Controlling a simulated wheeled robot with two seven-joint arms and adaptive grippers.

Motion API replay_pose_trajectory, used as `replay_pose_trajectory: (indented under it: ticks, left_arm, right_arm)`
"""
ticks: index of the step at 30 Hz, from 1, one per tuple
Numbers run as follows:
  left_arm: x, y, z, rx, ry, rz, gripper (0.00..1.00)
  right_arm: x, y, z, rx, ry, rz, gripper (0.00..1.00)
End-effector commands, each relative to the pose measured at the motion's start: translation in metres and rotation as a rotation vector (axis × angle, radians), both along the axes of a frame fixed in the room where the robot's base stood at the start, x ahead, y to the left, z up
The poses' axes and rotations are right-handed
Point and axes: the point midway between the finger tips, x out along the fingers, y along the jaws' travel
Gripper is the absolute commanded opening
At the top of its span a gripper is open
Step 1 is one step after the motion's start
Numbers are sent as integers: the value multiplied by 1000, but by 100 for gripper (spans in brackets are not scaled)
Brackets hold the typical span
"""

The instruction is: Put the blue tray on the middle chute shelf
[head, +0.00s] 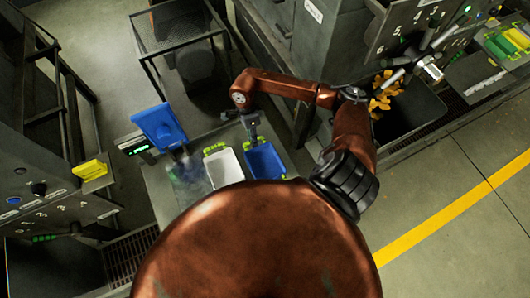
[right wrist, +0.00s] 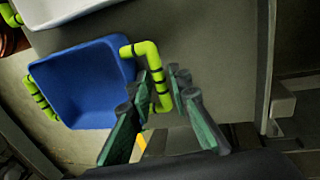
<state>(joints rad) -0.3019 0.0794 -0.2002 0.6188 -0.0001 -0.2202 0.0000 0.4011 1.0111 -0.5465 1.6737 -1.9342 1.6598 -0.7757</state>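A blue tray (head: 264,161) with yellow-green handles lies on the grey table, right of a white tray (head: 223,167). My right gripper (head: 251,131) is at the blue tray's far edge. In the right wrist view, the fingers of my right gripper (right wrist: 162,88) are apart, on either side of the blue tray's near handle (right wrist: 161,92); firm contact does not show. The blue tray (right wrist: 85,85) looks empty. My left gripper is not in view. I cannot tell which surface is the middle chute shelf.
A tilted blue piece (head: 160,126) stands by a green display at the table's left. A yellow tray (head: 90,169) sits on the left machine. A dark bin (head: 412,110) with yellow-orange pieces stands right, below a grey machine. A wire-mesh stand (head: 180,28) is behind.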

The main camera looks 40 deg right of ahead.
Motion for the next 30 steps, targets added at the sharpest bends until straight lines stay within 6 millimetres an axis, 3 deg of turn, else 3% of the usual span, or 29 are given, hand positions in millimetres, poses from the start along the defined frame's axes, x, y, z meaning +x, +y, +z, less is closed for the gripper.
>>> replay_pose_trajectory:
  ticks: [10,30]
  left_arm:
    - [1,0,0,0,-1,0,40]
    - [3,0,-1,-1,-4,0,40]
  right_arm:
    - [0,0,0,0,0,1,0]
    - [1,0,3,0,-1,1,0]
